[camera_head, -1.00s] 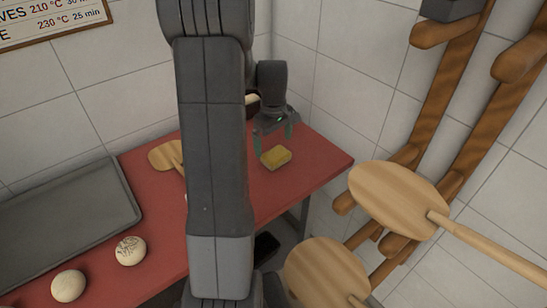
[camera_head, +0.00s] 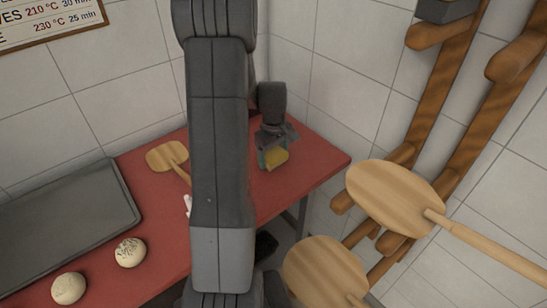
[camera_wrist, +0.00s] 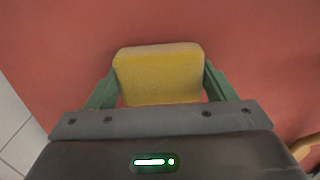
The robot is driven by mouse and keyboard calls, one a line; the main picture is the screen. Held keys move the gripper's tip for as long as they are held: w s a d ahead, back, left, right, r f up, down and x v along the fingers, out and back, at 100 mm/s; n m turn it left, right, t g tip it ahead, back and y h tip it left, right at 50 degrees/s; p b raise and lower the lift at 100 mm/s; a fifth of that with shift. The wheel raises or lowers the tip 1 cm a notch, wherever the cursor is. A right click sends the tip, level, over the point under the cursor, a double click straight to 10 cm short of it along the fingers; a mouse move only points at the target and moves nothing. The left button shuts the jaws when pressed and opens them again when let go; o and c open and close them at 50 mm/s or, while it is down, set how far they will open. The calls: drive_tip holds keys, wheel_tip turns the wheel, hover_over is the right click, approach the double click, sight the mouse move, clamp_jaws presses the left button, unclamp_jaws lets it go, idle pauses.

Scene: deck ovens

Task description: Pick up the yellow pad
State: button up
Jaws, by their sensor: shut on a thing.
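The yellow pad (camera_head: 275,157) is at the right part of the red table, in the head view. It is a small block with a paler top edge. My gripper (camera_head: 271,158) is over it with its fingers pointing down. In the wrist view the pad (camera_wrist: 158,75) sits between the two green fingers of my gripper (camera_wrist: 158,90), and they are shut on its left and right sides. I cannot tell whether the pad touches the table. My arm hides part of the table in the head view.
The red table (camera_head: 170,225) carries a dark tray (camera_head: 60,220), two round dough balls (camera_head: 130,252) (camera_head: 68,288) and a small wooden paddle (camera_head: 163,156). A white tiled wall stands behind. Wooden peels (camera_head: 395,198) (camera_head: 325,272) and a wooden rack (camera_head: 440,100) are at the right.

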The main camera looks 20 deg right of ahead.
sight(273, 153)
drive_tip(key=shift+r, duration=5)
